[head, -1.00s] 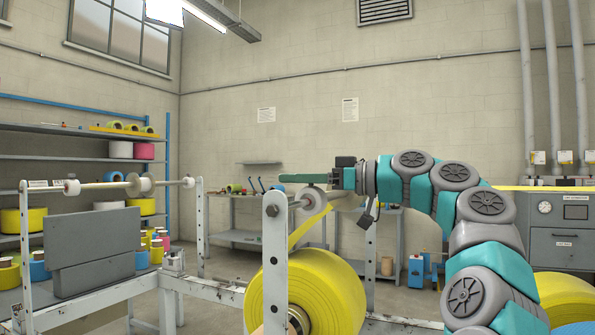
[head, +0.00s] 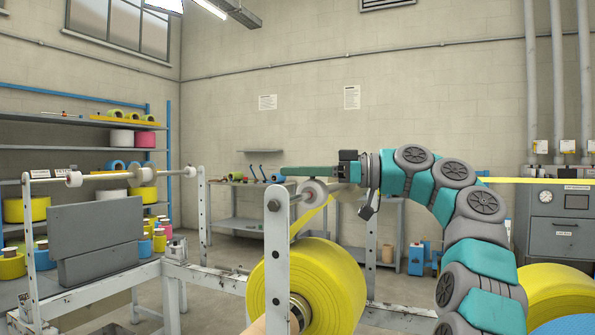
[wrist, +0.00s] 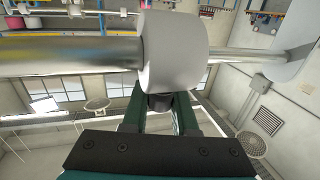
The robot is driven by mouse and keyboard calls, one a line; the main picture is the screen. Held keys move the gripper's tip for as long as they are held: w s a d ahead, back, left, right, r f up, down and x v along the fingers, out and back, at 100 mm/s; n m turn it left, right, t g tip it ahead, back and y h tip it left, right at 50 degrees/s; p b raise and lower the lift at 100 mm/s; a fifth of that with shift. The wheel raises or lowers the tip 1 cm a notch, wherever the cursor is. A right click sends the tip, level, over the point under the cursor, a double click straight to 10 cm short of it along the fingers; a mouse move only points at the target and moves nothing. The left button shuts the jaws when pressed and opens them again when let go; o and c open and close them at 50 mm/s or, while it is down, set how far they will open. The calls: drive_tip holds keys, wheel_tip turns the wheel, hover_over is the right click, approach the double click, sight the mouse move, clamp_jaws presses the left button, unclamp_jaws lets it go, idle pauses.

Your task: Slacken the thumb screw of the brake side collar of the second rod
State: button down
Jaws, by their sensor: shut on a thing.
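The near rod has a pale grey collar (wrist: 172,50) that fills the upper middle of the wrist view. The shiny rod (wrist: 70,55) runs through it. A short dark thumb screw (wrist: 160,102) sits under the collar in that view. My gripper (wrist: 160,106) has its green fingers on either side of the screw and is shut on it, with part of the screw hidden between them. In the head view, my gripper (head: 284,171) lies level beside the top of the grey post (head: 278,245), above the collar (head: 314,192).
A large yellow film roll (head: 320,292) hangs below the rod, with its web running up to it. Another rod (head: 105,176) with several collars stands at the left, above grey panels (head: 95,240). Shelves and a bench lie behind.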

sight(324, 184)
drive_tip(key=shift+r, duration=0.1)
idle(0.4)
drive_tip(key=c, duration=0.7)
unclamp_jaws()
drive_tip(key=d, duration=0.5)
drive_tip(key=shift+s+d, duration=0.2)
drive_tip(key=shift+d, duration=1.1)
drive_tip(key=shift+w, duration=0.1)
